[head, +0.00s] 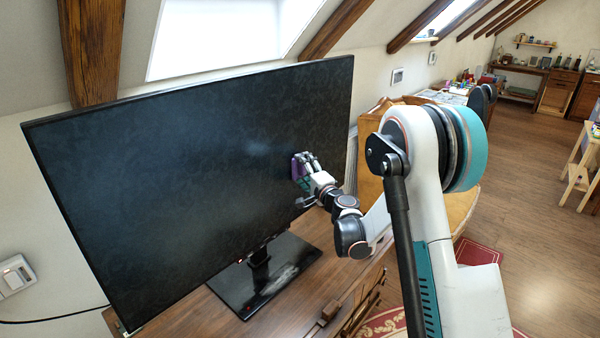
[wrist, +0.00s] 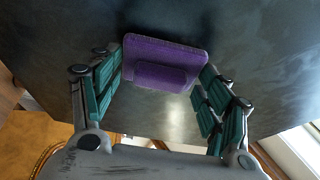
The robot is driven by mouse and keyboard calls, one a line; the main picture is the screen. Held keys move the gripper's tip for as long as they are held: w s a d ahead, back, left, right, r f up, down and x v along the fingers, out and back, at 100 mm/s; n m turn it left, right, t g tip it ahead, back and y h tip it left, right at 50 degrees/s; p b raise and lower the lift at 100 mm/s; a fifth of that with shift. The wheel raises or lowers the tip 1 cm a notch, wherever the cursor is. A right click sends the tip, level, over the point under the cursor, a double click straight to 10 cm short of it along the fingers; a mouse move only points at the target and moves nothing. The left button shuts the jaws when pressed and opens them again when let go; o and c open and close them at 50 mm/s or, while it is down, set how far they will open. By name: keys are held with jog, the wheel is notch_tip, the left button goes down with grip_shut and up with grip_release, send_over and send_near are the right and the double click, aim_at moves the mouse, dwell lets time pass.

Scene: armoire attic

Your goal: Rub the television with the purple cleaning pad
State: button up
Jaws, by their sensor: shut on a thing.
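The television (head: 190,170) is a large dark flat screen with smudgy, cloudy marks, upright on a black stand (head: 262,278). The purple cleaning pad (head: 297,166) is at the right part of the screen in the head view. In the wrist view the pad (wrist: 165,62) lies between the fingers, its face toward the television screen (wrist: 240,30). My gripper (head: 303,170) is shut on the pad, close to the screen. I cannot tell whether the pad presses on the glass. The gripper's teal-padded fingers (wrist: 160,90) show on both sides of the pad.
The television stands on a wooden cabinet (head: 190,318). A wooden piece of furniture (head: 368,180) stands behind and right of the screen. A wall switch (head: 14,274) and cable are at the left. Wooden floor (head: 520,190) is open at the right.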

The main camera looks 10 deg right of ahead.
aim_at(294, 169)
jog(key=w+d, duration=0.4)
jog(key=d, duration=0.2)
jog(key=shift+w, duration=0.4)
dwell(0.4)
jog(key=shift+a, duration=0.1)
jog(key=shift+s+a, duration=0.75)
jog(key=shift+a, duration=0.35)
jog(key=shift+s+a, duration=0.75)
jog(key=shift+a, duration=0.3)
jog(key=shift+s+a, duration=0.75)
jog(key=shift+a, duration=0.35)
jog(key=shift+s+a, duration=1)
jog(key=shift+a, duration=0.25)
jog(key=shift+r, duration=0.15)
jog(key=shift+d, duration=0.1)
